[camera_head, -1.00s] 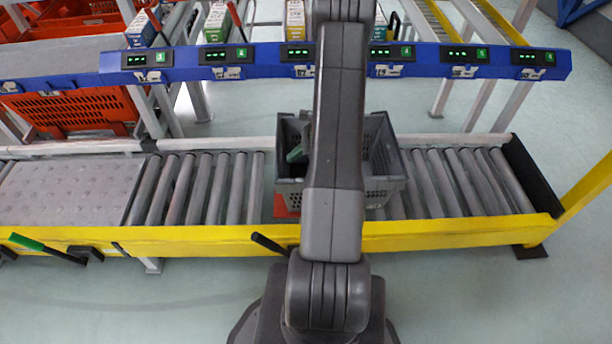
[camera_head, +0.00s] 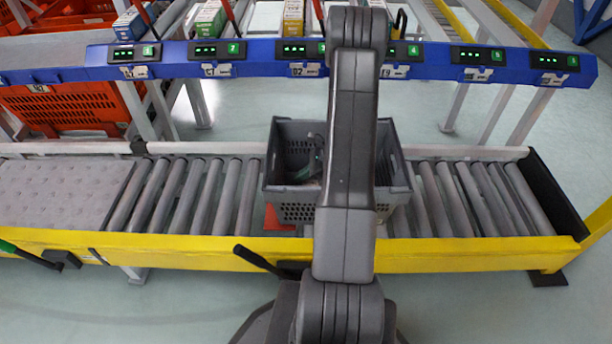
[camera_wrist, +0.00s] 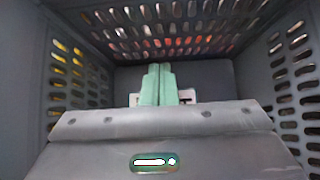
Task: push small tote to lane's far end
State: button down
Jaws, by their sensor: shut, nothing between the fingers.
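A small grey tote (camera_head: 292,213) with slotted walls sits on the roller lane (camera_head: 220,195), open side up. My arm passes in front of its right part and hides some of it. My gripper (camera_head: 308,172) is down inside the tote, towards its left half. In the wrist view the green fingers (camera_wrist: 160,84) are shut together with nothing between them. The tote's perforated walls (camera_wrist: 170,30) surround them. I cannot tell whether the fingertips touch a wall.
A yellow rail (camera_head: 470,256) edges the lane's near side. A black end plate (camera_head: 557,192) closes its right end; bare rollers (camera_head: 480,200) lie before it. A blue beam with lit displays (camera_head: 260,60) crosses behind. Orange totes (camera_head: 62,110) stand at the back left. A flat dimpled plate (camera_head: 65,192) lies left.

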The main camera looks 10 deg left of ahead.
aim_at(278, 181)
jog(key=b+x, duration=0.1)
jog(key=x, duration=0.5)
jog(key=shift+d, duration=0.1)
jog(key=a, duration=0.2)
jog(key=s+a, duration=0.1)
jog(key=a, duration=0.2)
jog(key=shift+d, duration=0.1)
jog(key=p+v, duration=0.4)
jog(key=v, duration=0.6)
jog(key=shift+p, duration=0.4)
